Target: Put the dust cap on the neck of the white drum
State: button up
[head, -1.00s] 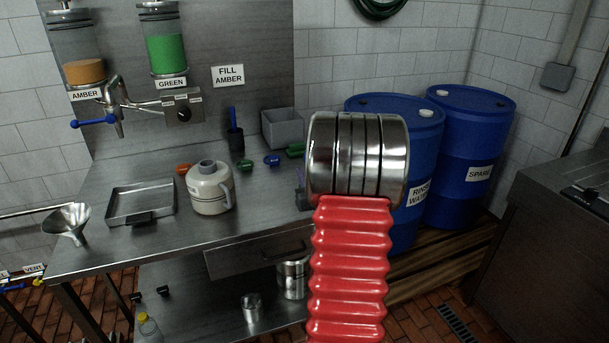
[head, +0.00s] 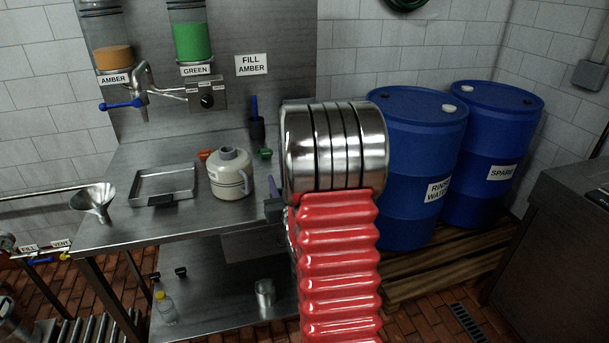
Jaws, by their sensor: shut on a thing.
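The white drum (head: 229,181) stands upright on the steel bench, left of my arm. Its grey neck (head: 228,153) points up, with no cap visible on it. My own red-sleeved arm and its polished metal end fill the middle of the head view and hide most of my gripper. Only a small purple-grey part of my gripper (head: 272,207) shows at the arm's left edge, right of the drum and apart from it in the picture. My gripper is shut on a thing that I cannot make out. No dust cap is clearly visible.
A shallow steel tray (head: 163,171) and a funnel (head: 95,200) are left of the drum. A dark cup (head: 257,130) stands behind. Blue barrels (head: 420,165) stand at right.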

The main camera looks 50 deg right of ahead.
jog(key=w+a+f+n+y, duration=0.1)
jog(key=w+a+n+y, duration=0.1)
jog(key=a, duration=1)
jog(key=w+a+f+n+t+y, duration=0.1)
jog(key=w+a+n+y, duration=0.1)
jog(key=a, duration=1.1)
jog(key=w+a+f+n+t+y, duration=0.1)
jog(key=a+y, duration=0.4)
jog(key=a, duration=0.8)
jog(key=shift+w+f+n, duration=0.5)
jog(key=shift+w, duration=0.65)
jog(key=shift+s, duration=0.15)
